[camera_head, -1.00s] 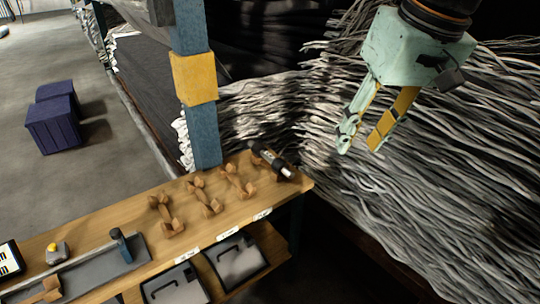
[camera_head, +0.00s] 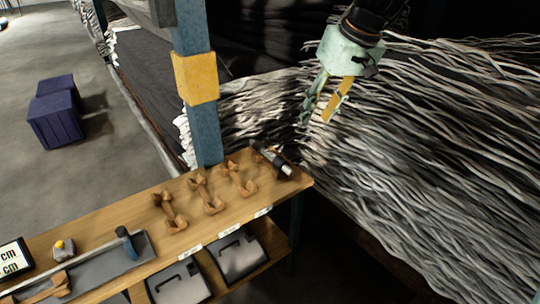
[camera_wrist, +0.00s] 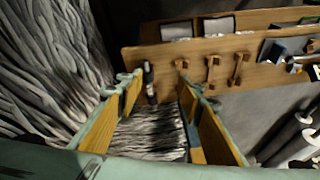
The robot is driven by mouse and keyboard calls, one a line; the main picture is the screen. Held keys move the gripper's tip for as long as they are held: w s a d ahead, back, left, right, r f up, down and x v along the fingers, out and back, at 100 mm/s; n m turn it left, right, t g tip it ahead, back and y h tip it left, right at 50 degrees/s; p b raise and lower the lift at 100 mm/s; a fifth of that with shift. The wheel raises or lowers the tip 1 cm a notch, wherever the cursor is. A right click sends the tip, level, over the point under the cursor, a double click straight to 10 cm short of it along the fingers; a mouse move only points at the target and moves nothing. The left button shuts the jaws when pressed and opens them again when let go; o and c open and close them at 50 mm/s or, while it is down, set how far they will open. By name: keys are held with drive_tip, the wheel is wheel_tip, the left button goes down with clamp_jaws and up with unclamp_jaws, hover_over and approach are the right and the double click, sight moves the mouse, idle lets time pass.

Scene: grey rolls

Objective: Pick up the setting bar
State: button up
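A short dark bar with a pale band (camera_head: 271,159), which looks like the setting bar, lies at the right end of the wooden shelf (camera_head: 235,207). Wrist view: the dark bar (camera_wrist: 149,82) appears between the fingertips, closer to the left one, and beyond them. My gripper (camera_head: 316,118), pale green with yellow finger pads, is open and empty. It hangs above and to the right of the bar, apart from it. The wrist view also shows the spread fingers (camera_wrist: 159,82).
Several brown wooden holders (camera_head: 205,194) stand on the shelf left of the bar. A blue post (camera_head: 204,130) with a yellow block rises behind the shelf. Bundled grey strands (camera_head: 430,160) fill the right side. Grey cases (camera_head: 238,257) sit on a lower level.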

drive_tip(key=w+a+f+n+p, duration=0.1)
drive_tip(key=w+a+f, duration=0.1)
drive_tip(key=w+f, duration=0.3)
drive_tip(key=w+a+f+p, duration=0.1)
drive_tip(key=w+a+f, duration=0.2)
drive_tip(key=w, duration=0.4)
drive_tip(key=n+y+p, duration=0.1)
drive_tip(key=n+p, duration=0.1)
drive_tip(key=p, duration=0.1)
approach(271, 153)
drive_tip(key=shift+d+r, duration=0.4)
drive_tip(key=shift+r, duration=0.45)
drive_tip(key=shift+d+r, duration=0.4)
drive_tip(key=shift+r, duration=0.5)
drive_tip(key=shift+f, duration=0.1)
drive_tip(key=shift+s+b+x, duration=0.2)
drive_tip(key=shift+b+x, duration=0.15)
drive_tip(key=shift+x, duration=3.85)
drive_tip(key=shift+a+f, duration=0.1)
drive_tip(key=shift+s+x, duration=0.2)
drive_tip(key=shift+x, duration=2.3)
drive_tip(key=shift+a, duration=0.1)
